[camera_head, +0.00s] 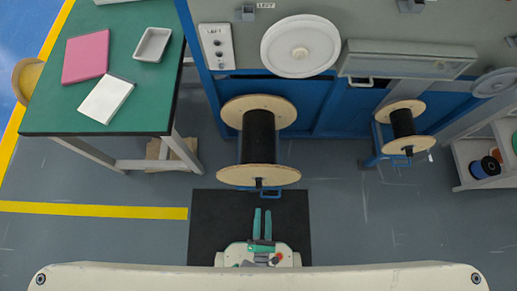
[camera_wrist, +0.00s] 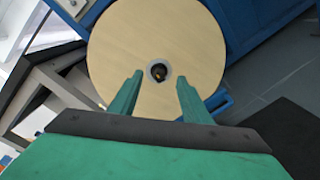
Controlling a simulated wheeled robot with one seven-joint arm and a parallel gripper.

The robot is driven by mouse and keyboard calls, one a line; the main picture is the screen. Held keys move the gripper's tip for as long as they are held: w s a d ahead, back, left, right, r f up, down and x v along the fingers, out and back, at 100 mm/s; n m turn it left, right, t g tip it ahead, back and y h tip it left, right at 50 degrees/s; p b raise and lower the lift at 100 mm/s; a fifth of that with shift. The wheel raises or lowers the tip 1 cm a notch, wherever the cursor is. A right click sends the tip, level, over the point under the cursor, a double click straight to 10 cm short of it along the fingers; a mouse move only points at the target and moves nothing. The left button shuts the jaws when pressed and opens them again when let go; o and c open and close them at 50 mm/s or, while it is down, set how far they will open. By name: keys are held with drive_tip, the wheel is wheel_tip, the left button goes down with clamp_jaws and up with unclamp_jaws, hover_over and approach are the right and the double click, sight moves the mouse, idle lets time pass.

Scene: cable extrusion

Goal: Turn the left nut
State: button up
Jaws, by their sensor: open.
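The left spool (camera_head: 258,140) has pale round flanges and black cable wound between them. A small dark piece (camera_head: 259,183) at the middle of its near flange seems to be the left nut. In the wrist view the flange (camera_wrist: 120,40) faces me, with the dark nut (camera_wrist: 159,73) inside a grey ring at its centre. My gripper (camera_head: 262,211) has green fingers, is open and empty, and lies just in front of the spool. In the wrist view the fingertips (camera_wrist: 159,78) sit either side of the nut, apparently apart from it.
A green table (camera_head: 150,100) with a pink item, a white item and a tray stands at the left. A second, smaller spool (camera_head: 402,125) stands at the right. A blue and grey machine (camera_head: 380,25) is behind. A black mat (camera_head: 215,225) lies on the floor.

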sight(259, 185)
drive_tip(key=w+a+f+n, duration=0.1)
drive_tip(key=w+f+n, duration=0.1)
drive_tip(key=w, duration=0.4)
drive_tip(key=w+f+n+y, duration=0.1)
drive_tip(key=w+f+n, duration=0.1)
drive_tip(key=w+n, duration=0.2)
drive_tip(key=w, duration=0.2)
drive_tip(key=shift+w+a+t, duration=0.3)
drive_tip(key=shift+a+t, duration=0.1)
drive_tip(key=c, duration=1)
